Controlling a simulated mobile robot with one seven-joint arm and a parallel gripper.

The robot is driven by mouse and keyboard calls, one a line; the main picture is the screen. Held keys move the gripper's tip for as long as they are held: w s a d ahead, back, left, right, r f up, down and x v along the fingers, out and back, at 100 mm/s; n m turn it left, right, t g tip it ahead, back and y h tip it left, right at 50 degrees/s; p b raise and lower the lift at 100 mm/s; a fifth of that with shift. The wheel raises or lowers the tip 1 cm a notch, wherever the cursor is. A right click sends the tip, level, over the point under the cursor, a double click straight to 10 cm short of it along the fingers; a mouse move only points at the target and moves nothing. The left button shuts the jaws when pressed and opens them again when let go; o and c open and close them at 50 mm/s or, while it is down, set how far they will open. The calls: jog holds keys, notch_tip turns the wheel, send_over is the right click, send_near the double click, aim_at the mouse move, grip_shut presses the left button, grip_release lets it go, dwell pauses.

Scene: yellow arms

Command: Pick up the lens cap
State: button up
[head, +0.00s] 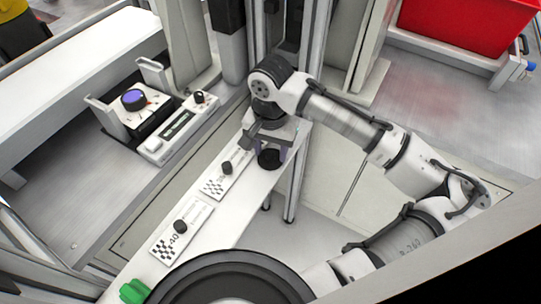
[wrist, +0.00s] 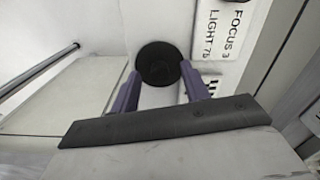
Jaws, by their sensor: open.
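The lens cap appears to be the round black disc (wrist: 158,63) on the white narrow shelf in the wrist view. In the head view the dark disc (head: 269,159) shows near the shelf's right edge, just below my gripper (head: 275,140). My gripper (wrist: 158,80) is open, with its purple fingers to either side of the disc's near edge in the wrist view. I cannot tell whether the fingers touch it.
A white card with a checker patch and black knob (head: 227,168) lies close beside the disc; a similar card (head: 181,227) lies farther along the shelf (head: 213,240). A device with a purple lens (head: 134,97) stands left. A green object (head: 134,291) is at the near end.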

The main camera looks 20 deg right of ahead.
jog(key=shift+c, duration=0.4)
grip_shut()
jog(key=shift+r, duration=0.15)
